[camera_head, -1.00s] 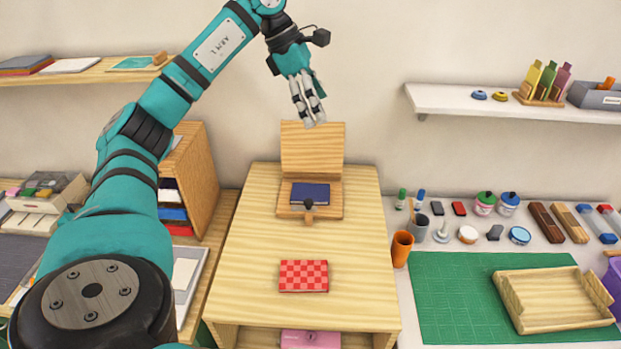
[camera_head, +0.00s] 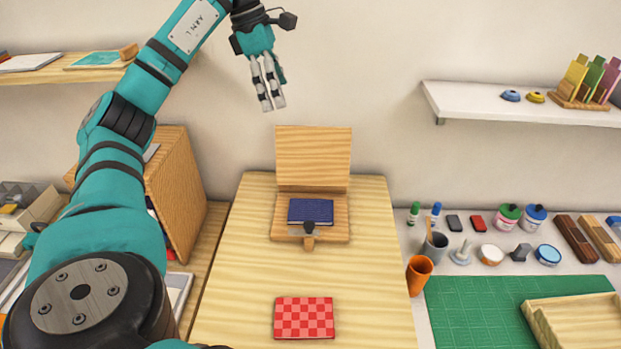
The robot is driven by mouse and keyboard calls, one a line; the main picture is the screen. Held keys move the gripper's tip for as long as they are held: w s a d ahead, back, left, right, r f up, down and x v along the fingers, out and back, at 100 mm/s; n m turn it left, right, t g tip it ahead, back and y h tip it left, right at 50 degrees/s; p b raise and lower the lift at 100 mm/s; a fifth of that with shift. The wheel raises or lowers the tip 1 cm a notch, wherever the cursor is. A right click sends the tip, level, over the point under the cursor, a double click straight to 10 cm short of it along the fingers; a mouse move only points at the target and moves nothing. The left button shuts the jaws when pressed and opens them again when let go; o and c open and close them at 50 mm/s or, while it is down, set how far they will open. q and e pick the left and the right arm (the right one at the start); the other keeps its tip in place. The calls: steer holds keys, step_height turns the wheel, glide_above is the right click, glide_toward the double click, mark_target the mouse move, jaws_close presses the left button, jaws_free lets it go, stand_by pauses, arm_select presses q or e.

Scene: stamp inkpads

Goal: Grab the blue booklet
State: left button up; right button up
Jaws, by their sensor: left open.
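The blue booklet (camera_head: 310,210) lies flat on a wooden stand (camera_head: 283,232) at the back of the light wooden table. The stand has an upright back board (camera_head: 313,158) and a small dark-knobbed latch or handle (camera_head: 309,232) at its front, which overlaps the booklet's front edge. My left gripper (camera_head: 270,106) hangs open and empty, fingers down, above and slightly left of the stand, well clear of the booklet. My right gripper is not in view.
A red checkered booklet (camera_head: 304,318) lies nearer on the table (camera_head: 235,280). An orange cup (camera_head: 419,273), a grey cup (camera_head: 434,247), a green mat (camera_head: 470,305) and a wooden tray (camera_head: 580,325) are at the right. A shelf (camera_head: 520,107) juts from the wall.

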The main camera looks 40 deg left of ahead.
arm_select(q)
step_height(320, 180, down, 6)
steer(key=b, duration=1.6)
glide_toward(310, 210)
step_height(310, 210, down, 3)
steer(key=shift+w+a+f+b, duration=0.15)
steer(key=shift+f+b, duration=0.05)
steer(key=shift+b, duration=0.15)
steer(key=x, duration=0.2)
steer(key=d+x, duration=0.1)
steer(key=x, duration=0.1)
steer(key=shift+w+f, duration=0.1)
steer(key=shift+w, duration=0.15)
steer(key=shift+w+d+f, duration=0.1)
steer(key=shift+f, duration=0.3)
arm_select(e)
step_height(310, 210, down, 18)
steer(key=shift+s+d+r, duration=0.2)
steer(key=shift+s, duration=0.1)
arm_select(q)
steer(key=c, duration=1)
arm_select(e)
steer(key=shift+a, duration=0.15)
